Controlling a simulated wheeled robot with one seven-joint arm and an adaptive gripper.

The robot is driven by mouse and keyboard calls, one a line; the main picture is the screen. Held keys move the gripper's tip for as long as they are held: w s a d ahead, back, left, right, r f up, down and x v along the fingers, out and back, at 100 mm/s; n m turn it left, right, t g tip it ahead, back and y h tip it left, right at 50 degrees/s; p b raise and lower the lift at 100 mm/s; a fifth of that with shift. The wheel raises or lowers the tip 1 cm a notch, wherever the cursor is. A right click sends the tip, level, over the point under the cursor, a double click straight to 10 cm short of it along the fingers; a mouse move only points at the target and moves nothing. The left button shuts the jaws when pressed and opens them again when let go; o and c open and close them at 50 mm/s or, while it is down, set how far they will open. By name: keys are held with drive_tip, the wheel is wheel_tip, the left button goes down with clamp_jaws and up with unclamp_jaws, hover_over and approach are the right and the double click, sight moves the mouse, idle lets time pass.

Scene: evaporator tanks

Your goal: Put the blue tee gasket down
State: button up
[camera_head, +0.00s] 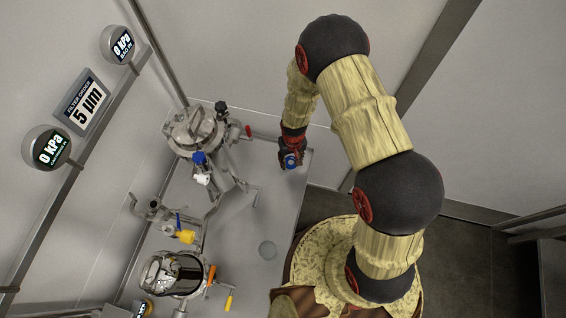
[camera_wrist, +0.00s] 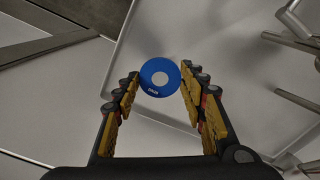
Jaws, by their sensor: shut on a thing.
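The blue tee gasket (camera_wrist: 160,88) is a flat blue ring with a pale centre and small white lettering. In the wrist view it sits between the two fingertips of my gripper (camera_wrist: 160,90), which is shut on it. In the head view the gripper (camera_head: 291,160) is over the far right part of the grey bench, with the blue gasket (camera_head: 291,161) showing at its tip. I cannot tell how far the gasket is above the surface.
A lidded steel tank (camera_head: 195,130) with blue and white fittings stands left of my gripper.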

drive_tip(key=w+a+f, duration=0.1)
drive_tip(key=f, duration=0.1)
drive_tip(key=w+a+f+b, duration=0.1)
drive_tip(key=w+f, duration=0.1)
drive_tip(key=f, duration=0.1)
drive_tip(key=shift+w+a+f+b, duration=0.1)
drive_tip(key=shift+a+f+b, duration=0.2)
drive_tip(key=shift+a+b, duration=0.1)
wheel_tip(320, 180, down, 3)
drive_tip(key=shift+w+a+f+b, duration=0.1)
drive_tip(key=shift+w+f+b, duration=0.1)
drive_tip(key=shift+b, duration=0.55)
drive_tip(key=shift+r, duration=0.1)
drive_tip(key=o, duration=1.2)
drive_tip(key=shift+o, duration=0.4)
wheel_tip(320, 180, up, 12)
drive_tip(key=p, duration=0.4)
